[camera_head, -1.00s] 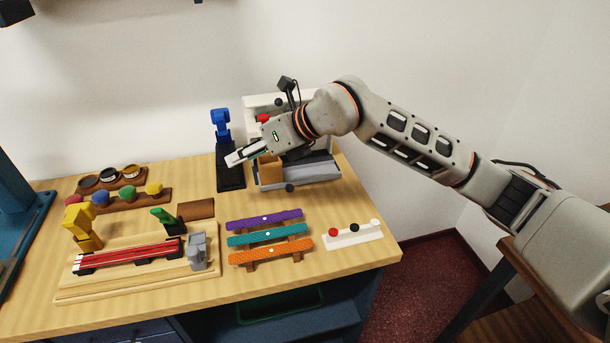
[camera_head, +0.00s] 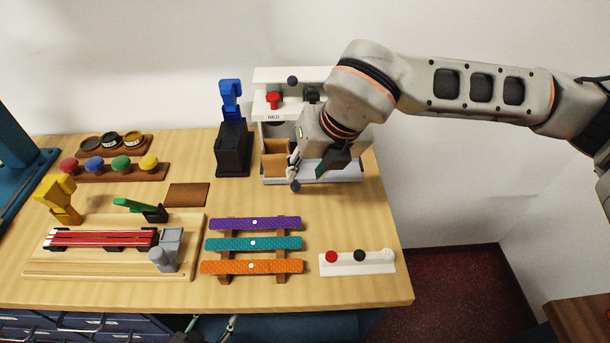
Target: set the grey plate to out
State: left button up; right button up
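The grey plate (camera_head: 350,170) lies low at the front of a white dispenser (camera_head: 345,75) labelled RED, at the back of the counter. A dark round knob (camera_head: 295,186) is at its front left. My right gripper (camera_head: 313,168) points down over the plate. Its fingers look apart, one pale finger close above the knob; I cannot tell whether it touches. The gripper and wrist hide much of the plate. Two pale tips at the bottom edge, below the counter front, look like my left gripper (camera_head: 209,329), spread apart.
Beside the dispenser stands a blue-topped black stand (camera_head: 233,148). In front are purple, teal and orange strips (camera_head: 254,243) and a white block with buttons (camera_head: 357,262). A wooden board with red rods (camera_head: 98,238) is left. Bare counter lies before the plate.

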aim_at(297, 185)
jog(key=x, duration=0.7)
jog(key=shift+a+f, duration=0.1)
jog(key=shift+f, duration=0.1)
grip_shut()
